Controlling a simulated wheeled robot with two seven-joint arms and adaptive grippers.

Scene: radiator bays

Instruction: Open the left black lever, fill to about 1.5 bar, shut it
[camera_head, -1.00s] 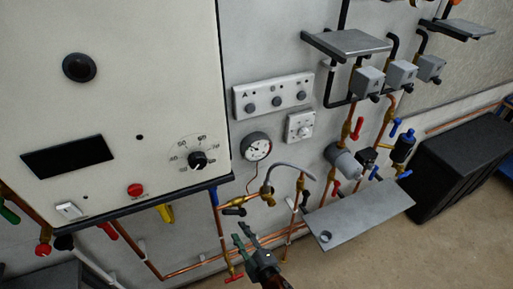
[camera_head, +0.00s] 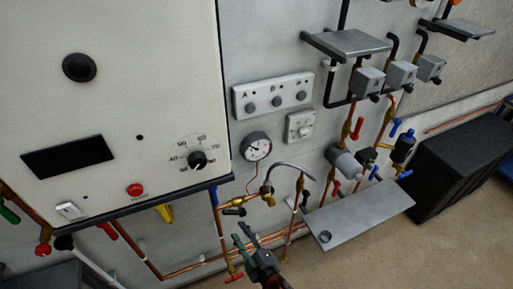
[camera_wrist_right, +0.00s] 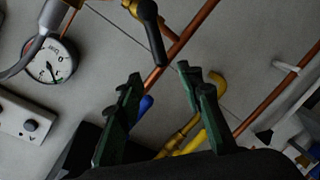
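The left black lever (camera_head: 234,211) sits on a brass valve below the pressure gauge (camera_head: 256,146), pointing left, roughly sideways. In the right wrist view the black lever (camera_wrist_right: 152,38) hangs from its brass body, just beyond the fingertips. A second black lever (camera_head: 305,201) is to the right, by a grey curved hose (camera_head: 290,167). The gauge also shows in the wrist view (camera_wrist_right: 48,60); its needle is visible but too small to read exactly. My right gripper (camera_head: 242,233) is open and empty, below the left lever and apart from it; its green fingers show in the wrist view (camera_wrist_right: 160,77). My left gripper is out of view.
The white boiler (camera_head: 110,100) fills the left, with a yellow lever (camera_head: 165,212) beneath. Copper pipes (camera_head: 200,262) run behind my right gripper. A grey shelf (camera_head: 360,214) juts out to the right. A black box (camera_head: 465,165) stands at far right.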

